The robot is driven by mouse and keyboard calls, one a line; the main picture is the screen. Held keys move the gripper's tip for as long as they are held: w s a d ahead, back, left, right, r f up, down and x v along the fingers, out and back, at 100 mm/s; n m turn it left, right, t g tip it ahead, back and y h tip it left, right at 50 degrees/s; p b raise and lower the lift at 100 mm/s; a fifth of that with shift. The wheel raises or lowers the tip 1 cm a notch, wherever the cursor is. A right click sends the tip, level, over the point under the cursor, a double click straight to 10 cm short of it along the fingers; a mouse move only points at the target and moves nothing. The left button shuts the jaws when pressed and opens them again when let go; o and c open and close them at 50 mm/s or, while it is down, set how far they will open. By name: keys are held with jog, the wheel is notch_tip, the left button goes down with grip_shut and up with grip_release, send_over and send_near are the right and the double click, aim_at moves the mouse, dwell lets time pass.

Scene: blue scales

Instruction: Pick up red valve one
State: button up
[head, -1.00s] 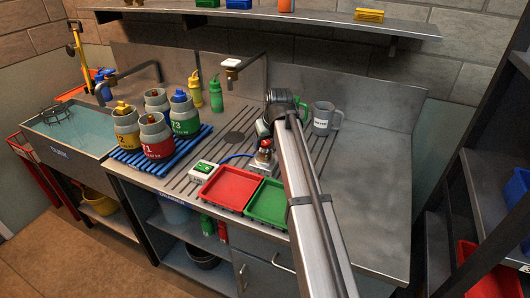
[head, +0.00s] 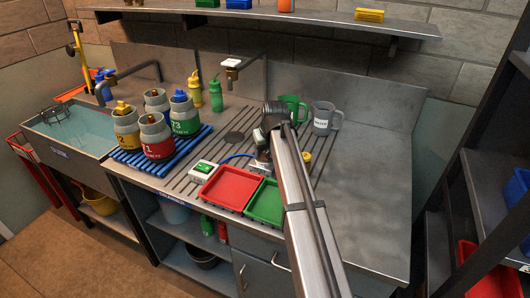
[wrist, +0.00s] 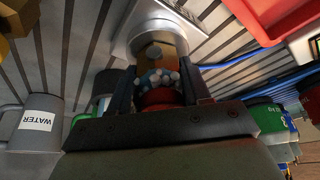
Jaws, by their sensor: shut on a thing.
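In the wrist view my gripper (wrist: 158,76) has one finger on each side of a red valve (wrist: 160,98) and is shut on it. Pale, rounded bumps show on the valve, with an orange-brown part beyond. A light grey, round-edged fixture (wrist: 150,30) lies just past the fingertips. In the head view my gripper (head: 262,156) is over the grey fixture beside the trays, and my arm hides most of the valve. I cannot tell whether the valve is seated in the fixture or lifted clear of it.
A red tray (head: 231,187) and a green tray (head: 265,203) lie in front. A white box (head: 203,170) with a blue cable is to the left. Several bottles stand on a blue rack (head: 140,160). A green mug (head: 291,106) and grey mug (head: 323,118) stand behind. The right counter is clear.

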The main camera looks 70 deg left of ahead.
grip_shut()
jog(key=shift+r, duration=0.15)
